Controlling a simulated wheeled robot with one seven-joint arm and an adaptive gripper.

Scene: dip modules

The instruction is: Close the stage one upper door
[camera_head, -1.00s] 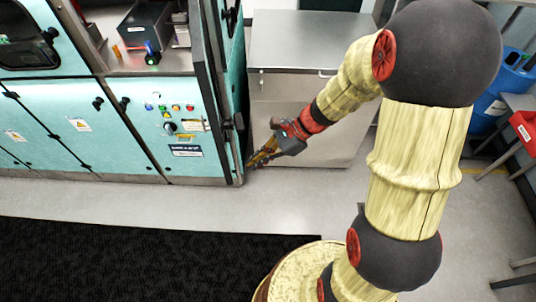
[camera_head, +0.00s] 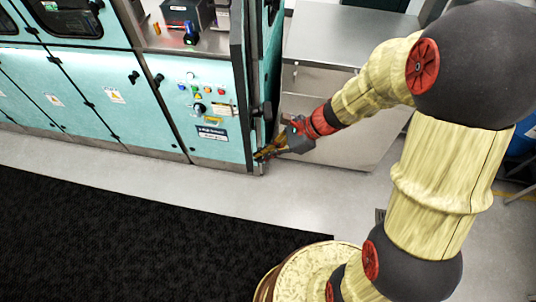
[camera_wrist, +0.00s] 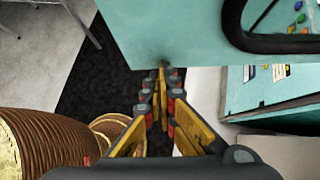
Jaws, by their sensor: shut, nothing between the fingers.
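The stage one upper door (camera_head: 267,50) stands swung open at the cabinet's right end, seen nearly edge-on in the head view. In the wrist view the teal door (camera_wrist: 165,30) fills the top right, with part of its black-framed window. My gripper (camera_head: 260,155) is low beside the cabinet's right front corner, its fingers shut and empty. In the wrist view the fingertips of my gripper (camera_wrist: 162,75) are at the door's lower edge; I cannot tell whether they touch it. The upper compartment (camera_head: 215,42) is open at the front.
The lower control panel (camera_head: 200,95) carries several coloured buttons. A grey metal cabinet (camera_head: 335,100) stands to the right behind my arm. A black mat (camera_head: 130,240) covers the floor in front, with bare pale floor (camera_head: 110,158) between.

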